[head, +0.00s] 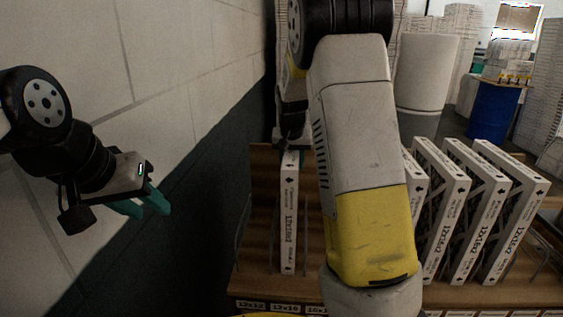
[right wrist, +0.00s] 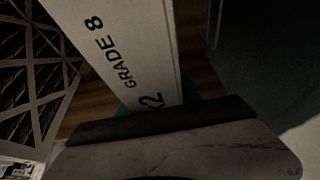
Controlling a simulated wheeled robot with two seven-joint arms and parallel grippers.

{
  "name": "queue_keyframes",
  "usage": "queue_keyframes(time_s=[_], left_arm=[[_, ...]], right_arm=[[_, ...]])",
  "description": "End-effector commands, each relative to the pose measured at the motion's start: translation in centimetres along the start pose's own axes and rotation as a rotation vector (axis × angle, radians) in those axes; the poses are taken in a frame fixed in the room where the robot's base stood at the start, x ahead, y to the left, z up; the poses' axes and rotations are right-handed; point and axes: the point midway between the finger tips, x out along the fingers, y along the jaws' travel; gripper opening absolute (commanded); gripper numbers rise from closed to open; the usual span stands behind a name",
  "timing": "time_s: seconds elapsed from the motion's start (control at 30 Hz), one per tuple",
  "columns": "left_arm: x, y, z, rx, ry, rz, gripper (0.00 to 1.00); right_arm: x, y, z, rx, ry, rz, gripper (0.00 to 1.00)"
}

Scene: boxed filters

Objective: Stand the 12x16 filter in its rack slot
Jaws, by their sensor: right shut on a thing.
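The 12x16 filter (head: 288,225) is a thin white box standing upright, its printed narrow edge facing me in the head view. My right gripper (head: 291,148) is shut on its upper far end. In the right wrist view the filter's edge (right wrist: 130,50) shows "GRADE 8" and runs down between the jaws. The filter's lower end is above the rack's 12x16 label (head: 286,308); I cannot tell if it bears on the rack board (head: 262,265). My left gripper (head: 150,208) is empty, its teal fingers apart, left of the rack by the wall.
Several white filters (head: 491,215) stand leaning in the rack at the right. Thin wire dividers (head: 242,235) rise at the rack's left. My right forearm hides the rack's middle. A block wall is at left; a blue drum (head: 490,108) stands behind.

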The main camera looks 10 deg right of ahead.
Motion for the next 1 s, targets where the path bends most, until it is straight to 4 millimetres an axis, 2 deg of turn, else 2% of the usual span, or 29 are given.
queue_keyframes(time_s=[0.2,0.23,0.33,0.63,0.73,0.87,1.0], left_arm=[[0.0,0.0,0.0,0.000,0.000,0.000,0.36],[0.0,0.0,0.0,0.000,0.000,0.000,0.36],[0.0,0.0,0.0,0.000,0.000,0.000,0.36],[0.0,0.0,0.0,0.000,0.000,0.000,0.36],[0.0,0.0,0.0,0.000,0.000,0.000,0.36],[0.0,0.0,0.0,0.000,0.000,0.000,0.36],[0.0,0.0,0.0,0.000,0.000,0.000,0.36]], right_arm=[[0.1,0.0,0.0,0.000,0.001,0.000,0.00],[0.1,0.0,0.0,0.000,0.001,0.000,0.45],[0.1,0.0,0.0,0.000,0.000,0.000,0.62],[0.1,-0.1,0.0,0.000,0.000,-0.001,0.62],[-0.5,-0.1,-0.1,-0.001,0.001,-0.002,0.62],[-2.5,-0.2,-0.1,-0.001,0.004,-0.004,0.62],[-5.6,-0.2,-0.1,-0.001,0.004,-0.005,0.62]])
